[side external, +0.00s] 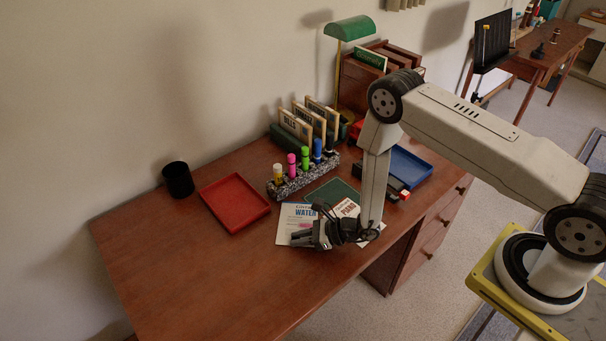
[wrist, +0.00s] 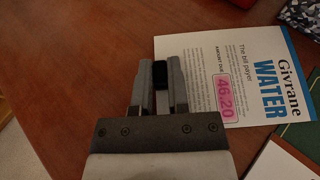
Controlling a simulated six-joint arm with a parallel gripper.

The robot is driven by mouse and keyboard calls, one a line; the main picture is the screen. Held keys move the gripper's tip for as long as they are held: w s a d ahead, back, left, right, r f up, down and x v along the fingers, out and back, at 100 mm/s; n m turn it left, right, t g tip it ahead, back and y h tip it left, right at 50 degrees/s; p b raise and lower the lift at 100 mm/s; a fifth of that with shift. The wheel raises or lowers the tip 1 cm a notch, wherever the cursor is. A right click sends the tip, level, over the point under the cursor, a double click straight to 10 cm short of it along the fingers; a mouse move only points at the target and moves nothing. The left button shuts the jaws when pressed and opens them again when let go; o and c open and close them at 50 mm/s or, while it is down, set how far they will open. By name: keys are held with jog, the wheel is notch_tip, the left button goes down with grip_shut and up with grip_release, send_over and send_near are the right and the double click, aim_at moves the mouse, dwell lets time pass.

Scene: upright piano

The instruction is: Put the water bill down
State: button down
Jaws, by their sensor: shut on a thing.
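The water bill (side external: 293,217) is a white sheet with a blue "WATER" heading, near the desk's front edge. In the wrist view the bill (wrist: 240,60) shows a pink mark over the amount 46.20. My gripper (side external: 303,239) is shut on the near edge of the bill. In the wrist view its fingertips (wrist: 160,78) overlap the edge away from the heading, and hide part of it. The bill looks flat and low over the desk (side external: 180,270); I cannot tell whether it touches the wood.
A second printed sheet (side external: 346,208) and a green mat (side external: 330,192) lie beside the bill. A marker rack (side external: 296,182) stands behind it. A red tray (side external: 235,203) and black cup (side external: 178,179) are left, a blue tray (side external: 408,167) right. The front left desk is clear.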

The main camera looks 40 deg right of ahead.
jog(key=c, duration=0.6)
grip_release()
jog(key=shift+r, duration=0.1)
jog(key=shift+s+d+r, duration=0.25)
jog(key=shift+s+d, duration=0.05)
jog(key=shift+d, duration=0.1)
jog(key=v, duration=1.1)
jog(key=shift+a, duration=0.1)
jog(key=shift+r, duration=0.1)
